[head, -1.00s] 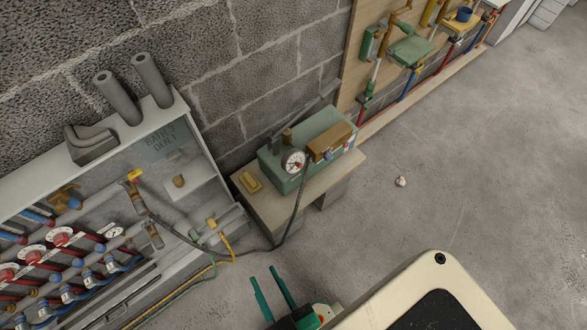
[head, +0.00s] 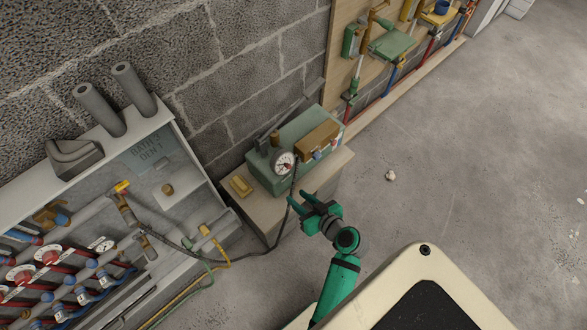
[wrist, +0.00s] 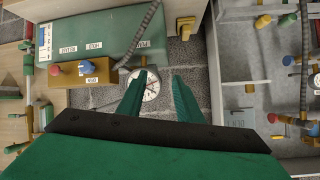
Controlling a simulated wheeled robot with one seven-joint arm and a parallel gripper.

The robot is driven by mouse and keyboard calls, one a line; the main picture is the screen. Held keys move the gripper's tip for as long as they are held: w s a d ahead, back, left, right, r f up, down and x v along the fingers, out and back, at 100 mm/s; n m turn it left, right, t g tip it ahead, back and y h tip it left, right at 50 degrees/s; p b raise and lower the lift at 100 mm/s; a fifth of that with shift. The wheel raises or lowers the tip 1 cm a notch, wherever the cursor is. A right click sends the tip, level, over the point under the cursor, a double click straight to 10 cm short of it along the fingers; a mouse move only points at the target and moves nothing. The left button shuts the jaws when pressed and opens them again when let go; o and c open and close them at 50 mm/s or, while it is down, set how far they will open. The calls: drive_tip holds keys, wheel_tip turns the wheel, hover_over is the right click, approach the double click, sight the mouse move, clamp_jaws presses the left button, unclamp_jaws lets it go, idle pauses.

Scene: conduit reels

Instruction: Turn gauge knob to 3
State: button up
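A green pump box (head: 272,180) stands on a small bench against the block wall. It carries a round white gauge (head: 284,162) and a brown block (head: 317,141). The gauge also shows in the wrist view (wrist: 152,86), between my finger tips. My gripper (head: 299,200) is open and empty, in front of the bench and apart from the box. Its fingers also show in the wrist view (wrist: 160,76).
A dark hose (head: 270,248) runs from the box to the pipe cabinet (head: 168,120) at left. A yellow block (head: 241,186) lies on the bench (head: 262,207). A wooden board (head: 341,50) with pipes stands at back right. The floor at right is mostly clear.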

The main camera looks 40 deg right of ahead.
drive_tip(key=n+t+y, duration=0.1)
approach(290, 167)
drive_tip(key=s, duration=0.3)
drive_tip(key=shift+n, duration=0.4)
drive_tip(key=x, duration=0.7)
drive_tip(key=r+x, duration=0.1)
drive_tip(key=x, duration=0.2)
drive_tip(key=shift+w+f, duration=0.2)
drive_tip(key=shift+w, duration=0.35)
clamp_jaws()
